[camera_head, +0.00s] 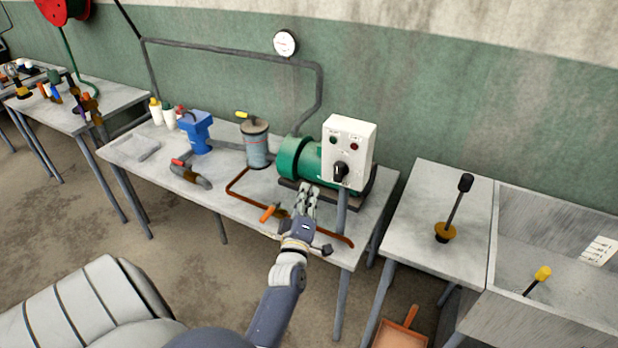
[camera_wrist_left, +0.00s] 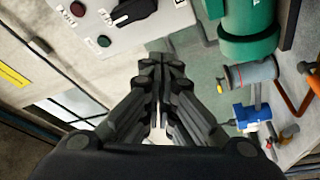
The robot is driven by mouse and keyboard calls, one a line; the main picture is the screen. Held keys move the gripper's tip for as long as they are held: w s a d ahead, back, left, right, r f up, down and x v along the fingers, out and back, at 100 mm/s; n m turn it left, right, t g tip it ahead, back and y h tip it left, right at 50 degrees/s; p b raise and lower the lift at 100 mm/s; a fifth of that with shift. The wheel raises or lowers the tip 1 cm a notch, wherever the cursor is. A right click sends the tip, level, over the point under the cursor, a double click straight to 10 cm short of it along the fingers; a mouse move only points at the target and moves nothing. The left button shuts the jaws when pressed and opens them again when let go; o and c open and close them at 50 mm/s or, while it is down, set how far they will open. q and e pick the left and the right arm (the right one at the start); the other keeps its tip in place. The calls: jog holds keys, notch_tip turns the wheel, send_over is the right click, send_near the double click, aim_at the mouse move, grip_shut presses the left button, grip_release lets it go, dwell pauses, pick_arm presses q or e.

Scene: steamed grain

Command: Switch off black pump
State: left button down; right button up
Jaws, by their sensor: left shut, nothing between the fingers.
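A white control box (camera_head: 348,152) stands on a post at the right end of the workbench. It carries a black rotary knob (camera_head: 341,172) low on its face, with a green and a red button above it. Behind it lies a green motor-like pump (camera_head: 298,158); I see no black pump body. My left gripper (camera_head: 307,190) is shut and empty, left of and below the knob. In the left wrist view the knob (camera_wrist_left: 133,12) shows at the top, left of and apart from the fingertips (camera_wrist_left: 160,62). The right gripper is out of view.
The workbench (camera_head: 225,190) also holds a grey cylinder (camera_head: 256,145), a blue device (camera_head: 195,131), bottles and a brown pipe (camera_head: 234,188) with an orange handle (camera_head: 269,213). A table with a black-knobbed lever (camera_head: 458,200) stands to the right, past a narrow gap.

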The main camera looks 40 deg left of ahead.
pick_arm(q)
jog(key=v, duration=0.2)
jog(key=shift+s+a, duration=0.1)
jog(key=shift+s, duration=0.4)
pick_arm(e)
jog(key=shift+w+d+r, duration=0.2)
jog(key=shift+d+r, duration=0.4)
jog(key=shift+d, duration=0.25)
pick_arm(q)
jog(key=shift+w+r, duration=0.1)
